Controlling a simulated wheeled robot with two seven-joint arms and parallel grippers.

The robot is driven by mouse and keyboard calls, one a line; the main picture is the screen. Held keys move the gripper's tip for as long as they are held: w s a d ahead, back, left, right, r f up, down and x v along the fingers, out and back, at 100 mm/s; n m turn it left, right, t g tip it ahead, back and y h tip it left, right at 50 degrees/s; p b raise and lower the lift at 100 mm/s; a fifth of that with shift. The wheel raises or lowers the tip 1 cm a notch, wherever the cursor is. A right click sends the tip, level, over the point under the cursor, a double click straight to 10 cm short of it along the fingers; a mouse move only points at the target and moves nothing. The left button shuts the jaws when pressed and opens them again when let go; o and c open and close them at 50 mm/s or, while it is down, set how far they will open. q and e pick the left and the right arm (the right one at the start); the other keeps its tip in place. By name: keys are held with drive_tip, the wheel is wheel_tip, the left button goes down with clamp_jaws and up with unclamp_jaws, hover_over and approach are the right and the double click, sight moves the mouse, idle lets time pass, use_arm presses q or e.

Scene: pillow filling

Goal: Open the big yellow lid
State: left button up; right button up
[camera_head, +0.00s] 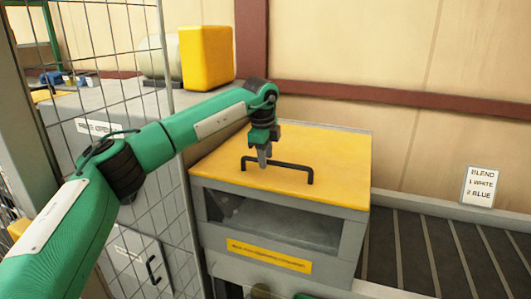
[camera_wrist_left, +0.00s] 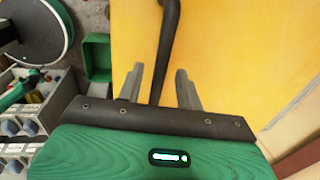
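The big yellow lid (camera_head: 335,165) lies flat and closed on top of a grey box with a front window. A black bar handle (camera_head: 290,166) stands up from the lid. My left gripper (camera_head: 264,158) points down at the left part of this handle. In the left wrist view the lid (camera_wrist_left: 235,50) fills much of the picture. The handle (camera_wrist_left: 169,40) runs between the two spread fingers of my left gripper (camera_wrist_left: 160,82), with visible gaps beside it. My right gripper is not in view.
A wire mesh fence (camera_head: 110,45) stands at the left, close to my left arm. A yellow block (camera_head: 206,58) is behind the arm. A wall is behind.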

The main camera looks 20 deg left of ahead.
use_arm(q)
drive_tip(key=shift+f, duration=0.1)
clamp_jaws()
